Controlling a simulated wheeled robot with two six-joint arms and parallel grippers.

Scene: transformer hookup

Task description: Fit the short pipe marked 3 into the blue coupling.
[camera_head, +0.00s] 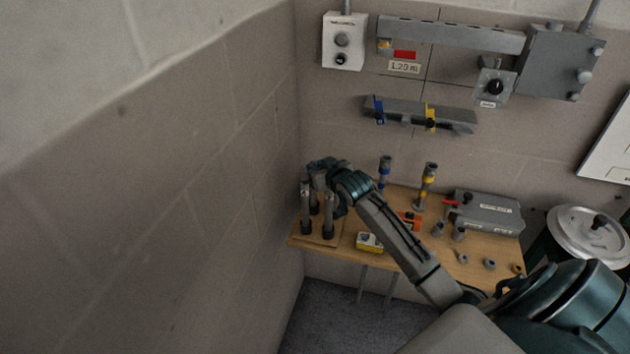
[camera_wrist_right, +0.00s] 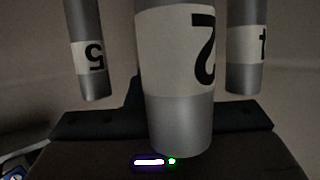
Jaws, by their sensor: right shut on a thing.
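My right gripper (camera_head: 322,182) is over the small wooden stand (camera_head: 322,239) at the table's left end, shut on a grey pipe. In the right wrist view this near pipe (camera_wrist_right: 180,125) has a white label whose mark, partly turned away, looks like a 2. Two more grey pipes hang beside it in that view, one labelled 5 (camera_wrist_right: 88,45) and one with a partly cut-off mark like a 4 (camera_wrist_right: 244,45). I cannot make out a 3. A blue-banded upright piece (camera_head: 384,170), seemingly the blue coupling, stands at the table's back. My left gripper is out of view.
A yellow-banded upright piece (camera_head: 428,185) stands to the right of the blue one. A grey box (camera_head: 488,212), a yellow-and-white block (camera_head: 369,242) and several small grey fittings lie on the table. The wall is close on the left. A wall rail (camera_head: 455,118) holds blue and yellow clips.

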